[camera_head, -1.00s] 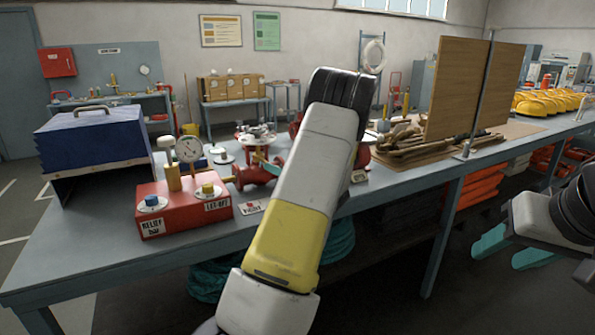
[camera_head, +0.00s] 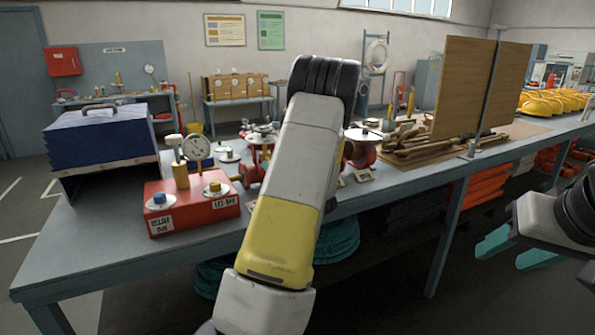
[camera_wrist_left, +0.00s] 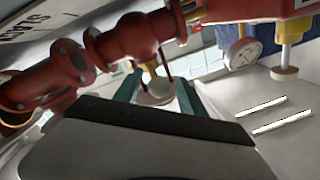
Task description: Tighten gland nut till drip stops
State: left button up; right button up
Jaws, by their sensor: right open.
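A red flanged valve line (camera_head: 251,171) stands on the bench, its middle hidden behind my left arm in the head view. In the left wrist view its red flanged body (camera_wrist_left: 125,42) runs across the upper left. My left gripper (camera_wrist_left: 160,92) has its teal fingers apart, on either side of a pale round disc with a yellowish stem (camera_wrist_left: 154,80); I cannot tell if this is the gland nut or whether a finger touches it. The left fingers are hidden in the head view. My right gripper (camera_head: 515,252) is open and empty, beside the bench's front edge. No drip is discernible.
A red box (camera_head: 190,205) with a gauge (camera_head: 197,147) and knobs sits left of the valve. A blue case (camera_head: 104,137) stands behind it. The bench's front left corner (camera_head: 80,255) is clear.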

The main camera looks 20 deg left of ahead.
pick_arm(q)
jog(key=shift+d, duration=0.1)
jog(key=v, duration=0.7)
jog(key=shift+s+d, duration=0.2)
jog(key=shift+s, duration=0.05)
dwell(0.4)
jog(key=s+a+r+n+g, duration=0.2)
jog(key=s+a+r+g, duration=0.15)
jog(key=s+g, duration=0.5)
jog(key=s+d+g+h, duration=0.1)
jog(key=s+d+h, duration=0.15)
jog(key=s, duration=0.35)
jog(key=s+d+h, duration=0.1)
jog(key=s+h, duration=0.2)
jog(key=s, duration=0.4)
jog(key=s+d+r+m+t+h, duration=0.1)
jog(key=s+d+r+m+h, duration=0.1)
jog(key=d, duration=0.5)
jog(key=s+d+r+m+t+h, duration=0.2)
jog(key=s+d+h, duration=0.1)
jog(key=d+h, duration=0.2)
jog(key=s+d+r+m+t+h, duration=0.2)
jog(key=d+h, duration=0.2)
jog(key=d, duration=0.4)
jog(key=shift+s+d+r+m, duration=0.3)
jog(key=shift+d+r+m, duration=0.05)
jog(key=shift+r+m, duration=0.05)
dwell(0.4)
